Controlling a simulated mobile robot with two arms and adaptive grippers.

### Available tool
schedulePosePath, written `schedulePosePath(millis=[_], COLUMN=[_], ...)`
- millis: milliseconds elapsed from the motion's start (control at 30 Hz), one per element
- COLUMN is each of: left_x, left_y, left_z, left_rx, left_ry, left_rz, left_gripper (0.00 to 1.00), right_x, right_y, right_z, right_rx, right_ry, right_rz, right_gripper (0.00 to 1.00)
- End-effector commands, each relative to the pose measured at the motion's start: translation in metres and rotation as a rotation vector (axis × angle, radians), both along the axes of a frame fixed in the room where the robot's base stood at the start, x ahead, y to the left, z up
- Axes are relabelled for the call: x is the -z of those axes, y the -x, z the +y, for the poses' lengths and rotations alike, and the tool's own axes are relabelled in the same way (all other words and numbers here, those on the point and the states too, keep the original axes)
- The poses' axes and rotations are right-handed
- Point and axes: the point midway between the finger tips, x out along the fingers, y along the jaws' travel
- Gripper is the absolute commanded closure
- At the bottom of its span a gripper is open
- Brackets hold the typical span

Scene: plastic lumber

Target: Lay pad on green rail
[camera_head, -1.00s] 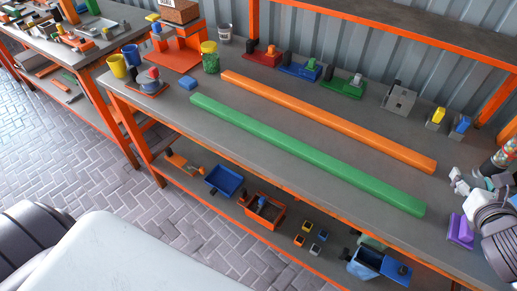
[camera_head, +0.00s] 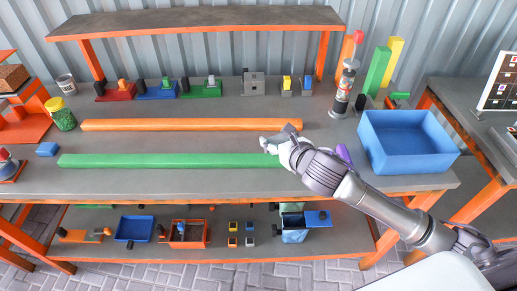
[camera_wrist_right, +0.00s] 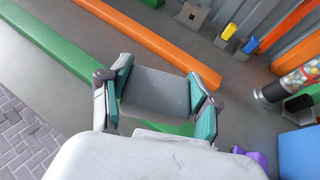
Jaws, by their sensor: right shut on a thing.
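The green rail (camera_head: 165,160) lies lengthwise along the front of the workbench, and its right end is partly hidden by my right gripper. It also shows in the right wrist view (camera_wrist_right: 45,50), running under the gripper. My right gripper (camera_head: 270,146) is over the right end of this rail. In the right wrist view its teal fingertips (camera_wrist_right: 157,97) are shut on a grey slab-like pad (camera_wrist_right: 155,92). Some green shows just below the pad's near edge. I cannot tell whether the pad touches the rail. My left gripper is not in view.
An orange rail (camera_head: 190,125) lies behind, parallel to the green one. A blue bin (camera_head: 408,140) and a purple object (camera_head: 343,153) are right of the gripper. A jar of coloured balls (camera_head: 344,90) stands behind. A blue block (camera_head: 47,149) sits at the green rail's left end.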

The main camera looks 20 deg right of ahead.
Motion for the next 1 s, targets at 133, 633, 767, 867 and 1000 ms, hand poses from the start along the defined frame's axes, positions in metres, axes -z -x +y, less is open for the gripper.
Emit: schedulePosePath(millis=[133,633,767,867,1000], left_x=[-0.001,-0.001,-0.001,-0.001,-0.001], left_y=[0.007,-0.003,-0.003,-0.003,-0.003], left_z=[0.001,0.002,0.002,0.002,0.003], left_rx=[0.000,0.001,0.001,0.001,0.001], left_ry=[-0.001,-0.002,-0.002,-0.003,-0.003], left_rz=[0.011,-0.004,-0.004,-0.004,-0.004], left_gripper=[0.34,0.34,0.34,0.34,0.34], right_x=[0.017,0.066,0.070,0.070,0.071], right_y=[-0.023,-0.036,-0.036,-0.037,-0.037], right_z=[0.022,0.033,0.033,0.033,0.033], right_rx=[0.000,-0.001,-0.001,-0.002,-0.001], right_ry=[-0.004,0.000,0.002,0.002,0.003], right_rz=[0.001,0.001,0.000,-0.001,0.000], right_gripper=[0.73,0.73,0.73,0.73,0.73])
